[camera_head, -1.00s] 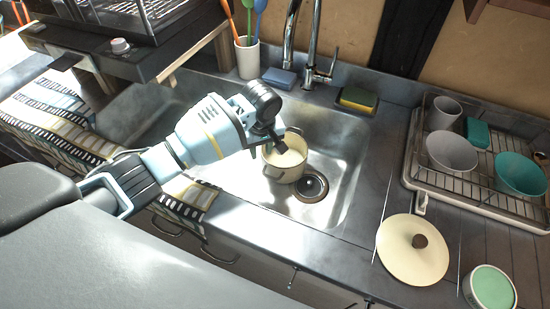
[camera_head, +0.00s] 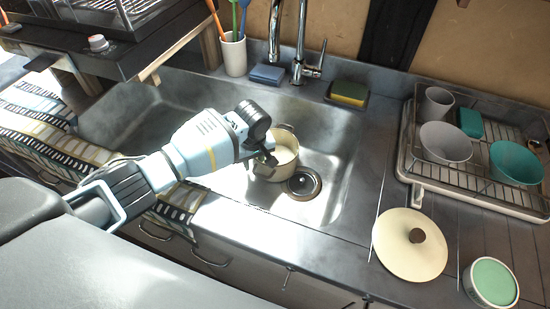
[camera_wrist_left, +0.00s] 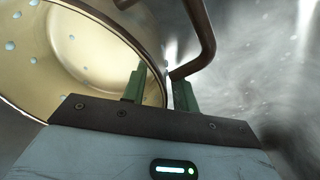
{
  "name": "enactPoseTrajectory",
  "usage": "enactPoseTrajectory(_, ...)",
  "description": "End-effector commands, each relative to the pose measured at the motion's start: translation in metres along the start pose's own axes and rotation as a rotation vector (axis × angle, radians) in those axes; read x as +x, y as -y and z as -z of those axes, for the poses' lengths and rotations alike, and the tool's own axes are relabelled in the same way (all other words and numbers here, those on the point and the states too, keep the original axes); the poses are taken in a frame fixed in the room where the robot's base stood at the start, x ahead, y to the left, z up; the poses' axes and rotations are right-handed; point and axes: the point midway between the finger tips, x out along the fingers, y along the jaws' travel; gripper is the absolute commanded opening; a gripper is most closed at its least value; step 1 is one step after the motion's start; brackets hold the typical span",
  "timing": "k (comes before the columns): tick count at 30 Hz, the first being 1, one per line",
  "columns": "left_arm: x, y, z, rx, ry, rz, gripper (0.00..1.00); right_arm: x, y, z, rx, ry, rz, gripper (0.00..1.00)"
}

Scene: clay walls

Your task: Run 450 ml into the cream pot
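The cream pot (camera_head: 280,168) stands upright in the sink, left of the drain. Its inside is pale in the head view; the wrist view of the pot (camera_wrist_left: 75,50) shows drops on the inner wall, and any water level cannot be made out. My left gripper (camera_head: 268,160) is at the pot's near left rim. In the wrist view, the two green fingers of my left gripper (camera_wrist_left: 160,92) stand apart, either side of the rim, close to the brown loop handle (camera_wrist_left: 202,35). The chrome tap (camera_head: 301,45) stands behind the pot, with no stream visible. My right gripper is out of view.
A cream lid (camera_head: 395,245) and a green-topped tub (camera_head: 491,283) lie on the right counter. A dish rack (camera_head: 412,175) holds bowls and a cup. Sponges (camera_head: 349,92) and a utensil cup (camera_head: 234,55) line the back. The sink's left part is clear.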

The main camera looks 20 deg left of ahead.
Motion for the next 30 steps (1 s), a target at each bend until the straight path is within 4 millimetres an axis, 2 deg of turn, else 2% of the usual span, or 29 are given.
enactPoseTrajectory(6, -0.0006, -0.0004, 0.0004, 0.000, -0.001, -0.001, 0.28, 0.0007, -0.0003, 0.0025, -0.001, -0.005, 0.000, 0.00)
enactPoseTrajectory(12, -0.0006, -0.0003, 0.0004, 0.000, -0.001, -0.001, 0.01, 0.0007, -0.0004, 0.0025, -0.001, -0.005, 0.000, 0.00)
enactPoseTrajectory(13, -0.0006, -0.0003, 0.0005, 0.000, -0.001, -0.001, 0.00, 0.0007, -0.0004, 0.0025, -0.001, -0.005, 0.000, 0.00)
enactPoseTrajectory(30, 0.0006, 0.0009, 0.0001, 0.000, 0.000, 0.003, 0.00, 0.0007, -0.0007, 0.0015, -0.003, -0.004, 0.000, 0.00)
